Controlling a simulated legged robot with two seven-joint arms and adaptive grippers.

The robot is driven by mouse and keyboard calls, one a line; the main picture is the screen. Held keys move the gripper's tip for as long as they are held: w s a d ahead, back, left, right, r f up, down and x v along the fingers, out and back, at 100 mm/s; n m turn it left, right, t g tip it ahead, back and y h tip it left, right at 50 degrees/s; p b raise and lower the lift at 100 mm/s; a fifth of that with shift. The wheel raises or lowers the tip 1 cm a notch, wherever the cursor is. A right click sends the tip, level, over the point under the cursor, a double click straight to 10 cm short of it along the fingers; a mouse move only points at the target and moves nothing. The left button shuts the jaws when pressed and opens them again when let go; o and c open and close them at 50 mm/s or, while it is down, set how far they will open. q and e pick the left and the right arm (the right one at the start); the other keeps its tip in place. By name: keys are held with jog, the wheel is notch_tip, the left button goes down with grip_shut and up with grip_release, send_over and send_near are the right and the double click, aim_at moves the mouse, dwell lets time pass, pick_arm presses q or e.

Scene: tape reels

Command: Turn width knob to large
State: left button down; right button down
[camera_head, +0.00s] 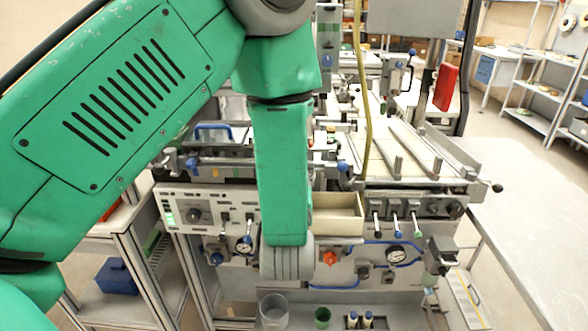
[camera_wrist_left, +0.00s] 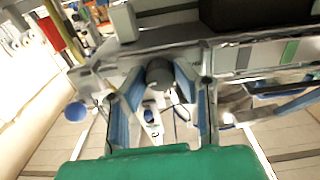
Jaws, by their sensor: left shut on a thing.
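In the left wrist view my left gripper (camera_wrist_left: 160,82) has its two blue-padded fingers around a dark round knob (camera_wrist_left: 159,71), one finger on each side. The gripper is shut on this knob. In the head view my green left arm hangs down in front of the machine, and its grey wrist hides the fingers and the held knob. I cannot read any marking or setting on the knob. My right gripper is in neither view.
A white control panel (camera_head: 176,195) with a dial knob (camera_head: 193,215) is left of my forearm. A clear cup (camera_head: 273,311) stands below. The floor at right is open.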

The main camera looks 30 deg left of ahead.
pick_arm(q)
jog(key=shift+m+p, duration=0.5)
jog(key=shift+m, duration=0.8)
jog(key=shift+f, duration=0.1)
jog(key=c, duration=1.6)
grip_release()
jog(key=shift+w, duration=0.15)
jog(key=v, duration=1.2)
jog(key=shift+f, duration=0.1)
